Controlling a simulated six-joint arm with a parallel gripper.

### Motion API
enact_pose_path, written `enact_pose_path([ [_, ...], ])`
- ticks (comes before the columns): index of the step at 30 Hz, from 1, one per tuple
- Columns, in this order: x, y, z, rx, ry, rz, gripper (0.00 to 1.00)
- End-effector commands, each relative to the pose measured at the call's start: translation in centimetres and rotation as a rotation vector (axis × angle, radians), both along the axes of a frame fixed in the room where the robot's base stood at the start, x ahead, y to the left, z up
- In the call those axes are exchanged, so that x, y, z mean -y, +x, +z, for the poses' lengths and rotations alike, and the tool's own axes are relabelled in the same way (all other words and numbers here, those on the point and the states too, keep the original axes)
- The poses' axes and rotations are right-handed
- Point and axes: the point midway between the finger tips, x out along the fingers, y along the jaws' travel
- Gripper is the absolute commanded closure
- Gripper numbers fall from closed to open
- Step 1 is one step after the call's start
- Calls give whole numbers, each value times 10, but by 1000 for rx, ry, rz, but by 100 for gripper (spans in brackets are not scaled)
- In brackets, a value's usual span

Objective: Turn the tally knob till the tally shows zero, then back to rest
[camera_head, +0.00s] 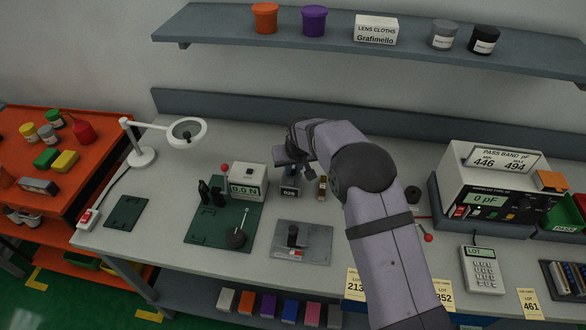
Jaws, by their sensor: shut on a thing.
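The tally (290,191) is a small dark block with a pale number window near the middle of the bench. Its digits are small and look like 026. My gripper (290,172) is right above the tally, pointing down at it. The gripper is shut on the tally knob, which is mostly hidden behind the fingers and wrist.
Just right of the tally stands a small brass-coloured piece (322,188). A force gauge box (247,182) reading 0.0 N is to the left on a green mat (205,236). A grey plate (290,255) lies in front. A boxy meter (490,185) stands at right.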

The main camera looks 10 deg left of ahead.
Motion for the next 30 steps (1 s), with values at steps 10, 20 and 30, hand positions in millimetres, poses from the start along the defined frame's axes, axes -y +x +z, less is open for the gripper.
enact_pose_path([
  [10, -3, 0, -3, 2, 0, -143, 100],
  [20, -6, 0, -4, 3, 0, -431, 100],
  [30, -9, 1, 0, 2, -1, -755, 100],
])
